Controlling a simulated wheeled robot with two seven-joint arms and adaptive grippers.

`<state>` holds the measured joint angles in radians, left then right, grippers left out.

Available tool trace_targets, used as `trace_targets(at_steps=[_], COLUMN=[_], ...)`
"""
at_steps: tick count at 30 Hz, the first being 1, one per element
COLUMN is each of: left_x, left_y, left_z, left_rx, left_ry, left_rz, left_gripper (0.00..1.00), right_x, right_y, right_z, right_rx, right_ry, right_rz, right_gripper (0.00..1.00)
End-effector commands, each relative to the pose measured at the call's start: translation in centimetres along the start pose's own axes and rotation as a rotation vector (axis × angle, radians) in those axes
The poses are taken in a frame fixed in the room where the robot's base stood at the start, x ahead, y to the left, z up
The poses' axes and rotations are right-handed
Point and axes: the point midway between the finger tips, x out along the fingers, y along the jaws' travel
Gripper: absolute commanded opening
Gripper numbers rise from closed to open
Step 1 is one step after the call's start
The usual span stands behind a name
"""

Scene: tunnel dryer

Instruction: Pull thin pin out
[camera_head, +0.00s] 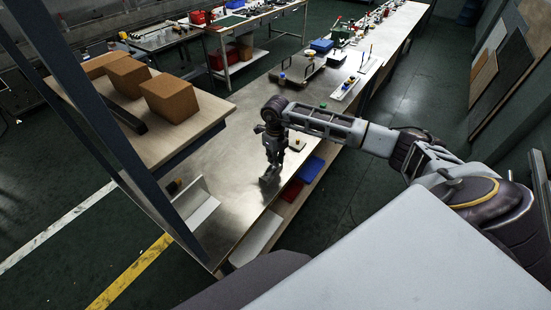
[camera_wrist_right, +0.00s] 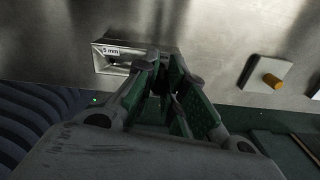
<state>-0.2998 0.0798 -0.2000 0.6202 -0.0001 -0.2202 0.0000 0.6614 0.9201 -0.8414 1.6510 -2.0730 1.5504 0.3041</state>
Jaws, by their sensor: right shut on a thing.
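My right gripper (camera_head: 270,175) reaches down over the metal worktop in the head view. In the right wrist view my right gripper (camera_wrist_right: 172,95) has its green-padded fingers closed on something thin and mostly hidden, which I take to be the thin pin. A metal block labelled "5 mm" (camera_wrist_right: 113,64) is just left of the fingertips. A pale square block (camera_wrist_right: 258,68) with an orange peg (camera_wrist_right: 272,81) stands to the right, apart from the gripper. My left gripper does not show.
The metal worktop (camera_head: 225,165) has free room left of the gripper. Blue (camera_head: 310,169) and red (camera_head: 291,190) bins sit below the bench's right edge. Fixtures stand farther back.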

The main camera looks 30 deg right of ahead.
Motion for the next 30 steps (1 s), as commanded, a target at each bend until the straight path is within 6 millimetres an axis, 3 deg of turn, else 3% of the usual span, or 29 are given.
trace_targets(at_steps=[30], left_x=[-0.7], left_y=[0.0], left_z=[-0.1], left_rx=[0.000], left_ry=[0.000], left_rz=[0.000], left_gripper=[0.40], right_x=[-1.2], right_y=[0.0], right_z=[0.0], right_rx=[0.000], right_ry=[0.000], right_rz=[0.000], right_gripper=[0.00])
